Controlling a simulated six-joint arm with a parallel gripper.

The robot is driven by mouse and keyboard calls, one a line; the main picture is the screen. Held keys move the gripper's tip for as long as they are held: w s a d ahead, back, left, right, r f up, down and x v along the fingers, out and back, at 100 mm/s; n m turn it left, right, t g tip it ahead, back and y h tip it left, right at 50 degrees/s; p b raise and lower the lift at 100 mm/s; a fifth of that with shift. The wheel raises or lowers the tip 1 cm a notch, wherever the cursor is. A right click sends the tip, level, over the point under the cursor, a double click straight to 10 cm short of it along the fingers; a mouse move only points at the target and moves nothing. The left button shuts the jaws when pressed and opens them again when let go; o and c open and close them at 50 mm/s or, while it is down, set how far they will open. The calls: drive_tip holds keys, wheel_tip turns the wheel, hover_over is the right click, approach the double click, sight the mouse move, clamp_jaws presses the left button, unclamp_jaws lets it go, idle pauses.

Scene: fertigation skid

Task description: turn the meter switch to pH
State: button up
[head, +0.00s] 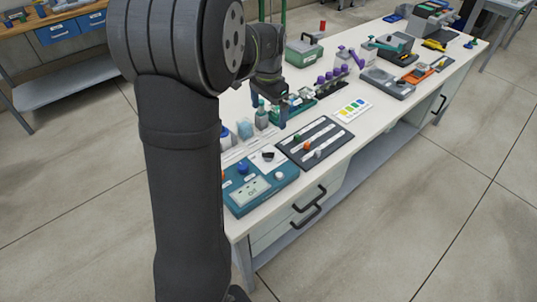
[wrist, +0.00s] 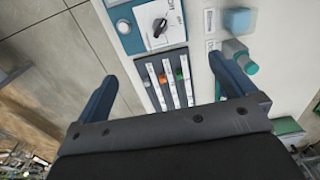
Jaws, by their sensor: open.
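The teal meter box (head: 236,207) stands at the near left end of the bench, with a grey display on its front part. A black rotary switch (head: 268,156) sits on a white plate at its far right corner. In the wrist view this switch (wrist: 159,28) shows at the top, with its pointer tilted; the labels around it are too small to read surely. My gripper (head: 270,113) is above the bench, beyond the meter and apart from it. In the wrist view its two blue fingers (wrist: 163,70) are spread wide with nothing between them.
A dark panel with several sliders (head: 325,149) lies right of the meter. A blue knob (head: 243,168) and a white knob (head: 280,176) are also on the meter. Bottles (head: 261,117) and a blue block (head: 245,128) stand behind. A colour card (head: 353,109) lies farther right.

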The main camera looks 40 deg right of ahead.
drive_tip(key=shift+r, duration=0.55)
drive_tip(key=shift+c, duration=0.4)
